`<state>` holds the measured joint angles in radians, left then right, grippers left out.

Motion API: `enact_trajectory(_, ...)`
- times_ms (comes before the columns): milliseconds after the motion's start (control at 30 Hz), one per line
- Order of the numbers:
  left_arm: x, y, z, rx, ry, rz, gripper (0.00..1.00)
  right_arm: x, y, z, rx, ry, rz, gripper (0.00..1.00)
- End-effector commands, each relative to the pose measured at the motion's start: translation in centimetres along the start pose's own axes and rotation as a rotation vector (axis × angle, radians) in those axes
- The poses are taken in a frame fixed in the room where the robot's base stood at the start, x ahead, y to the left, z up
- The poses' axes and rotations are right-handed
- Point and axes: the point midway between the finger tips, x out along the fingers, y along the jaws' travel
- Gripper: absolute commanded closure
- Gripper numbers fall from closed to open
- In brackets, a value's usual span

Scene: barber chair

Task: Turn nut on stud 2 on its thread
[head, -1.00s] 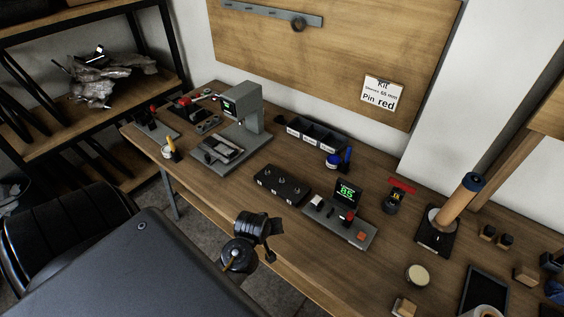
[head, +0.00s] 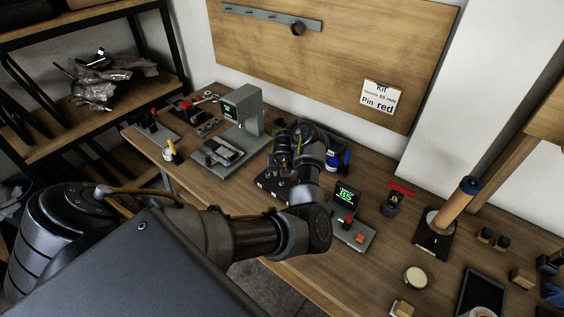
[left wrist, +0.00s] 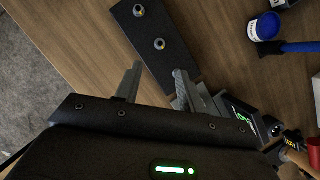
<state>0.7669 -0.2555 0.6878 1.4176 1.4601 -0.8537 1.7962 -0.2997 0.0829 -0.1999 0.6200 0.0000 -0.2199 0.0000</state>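The black stud block (head: 266,190) stands on the bench below my left gripper, partly hidden by my arm in the head view. In the left wrist view the block (left wrist: 145,28) shows two metal studs, one near its far end (left wrist: 138,10) and one nearer its middle (left wrist: 159,44). Any further stud is hidden by a finger. Whether nuts sit on them is too small to tell. My left gripper (left wrist: 156,82) is open and empty, its two fingers spread apart near the block's near end. My right gripper is not in view.
A grey device with a green-lit screen (head: 346,196) stands right of the block. A blue pot (left wrist: 264,27) with a brush is close by. The grey press (head: 243,108) stands to the left. The bench front (head: 310,268) is mostly clear.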

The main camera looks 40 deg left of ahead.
Motion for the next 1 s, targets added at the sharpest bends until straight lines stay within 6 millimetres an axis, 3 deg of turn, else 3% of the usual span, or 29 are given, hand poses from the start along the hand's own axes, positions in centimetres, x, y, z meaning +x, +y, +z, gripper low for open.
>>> enact_trajectory(167, 0.7, 0.1, -0.1, -0.004, 0.0, 0.002, 0.61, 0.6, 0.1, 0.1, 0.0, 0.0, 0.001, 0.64)
enact_trajectory(500, 6.5, 0.2, -0.3, 0.001, 0.0, 0.005, 0.61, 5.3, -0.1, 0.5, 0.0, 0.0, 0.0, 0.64)
enact_trajectory(800, 10.1, 0.1, -0.1, 0.001, 0.0, 0.002, 0.61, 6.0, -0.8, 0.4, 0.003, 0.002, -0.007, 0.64)
enact_trajectory(1000, 10.8, 0.0, 0.0, -0.001, -0.002, 0.0, 0.61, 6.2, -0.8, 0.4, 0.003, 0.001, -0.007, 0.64)
